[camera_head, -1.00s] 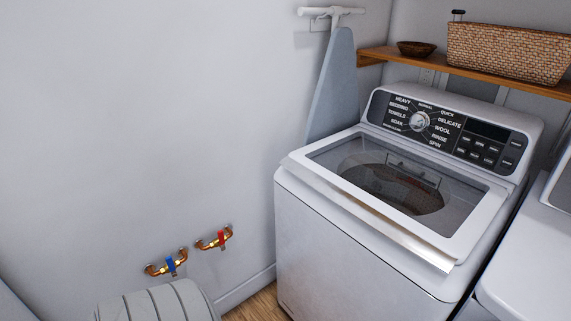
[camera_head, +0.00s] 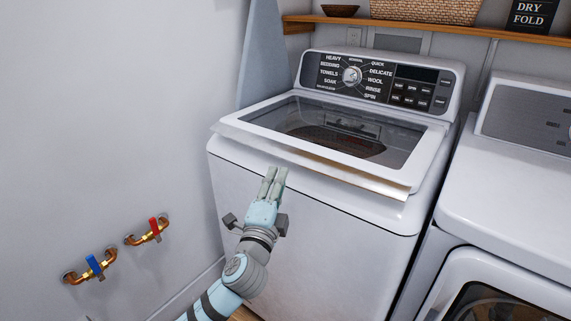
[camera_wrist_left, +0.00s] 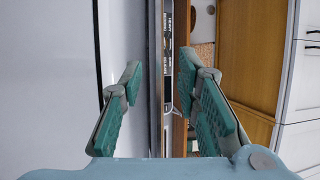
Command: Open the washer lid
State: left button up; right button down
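The white washer (camera_head: 290,205) stands in the middle of the head view. Its lid (camera_head: 408,165) has a dark glass window and a projecting front lip, and lies down over the drum. My left gripper (camera_head: 273,174) is just in front of the lid's front lip, near its left part. In the left wrist view, the fingers of this gripper (camera_wrist_left: 162,82) are spread apart with nothing held between them. The lid edge (camera_wrist_left: 157,60) appears edge-on between them, beyond the fingertips. I cannot tell whether a finger touches it. My right gripper is not in view.
A white dryer (camera_head: 510,205) stands close on the washer's right. A wooden shelf (camera_head: 450,34) with a basket (camera_head: 425,10) runs behind. A grey board (camera_head: 262,50) leans at the wall, left of the washer. Copper valves (camera_head: 150,232) protrude from the left wall.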

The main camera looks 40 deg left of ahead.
aim_at(287, 160)
pick_arm(q)
jog(key=x, duration=0.8)
jog(key=shift+w+a+b, duration=0.15)
jog(key=shift+w+b, duration=0.15)
jog(key=shift+b, duration=0.1)
grip_shut()
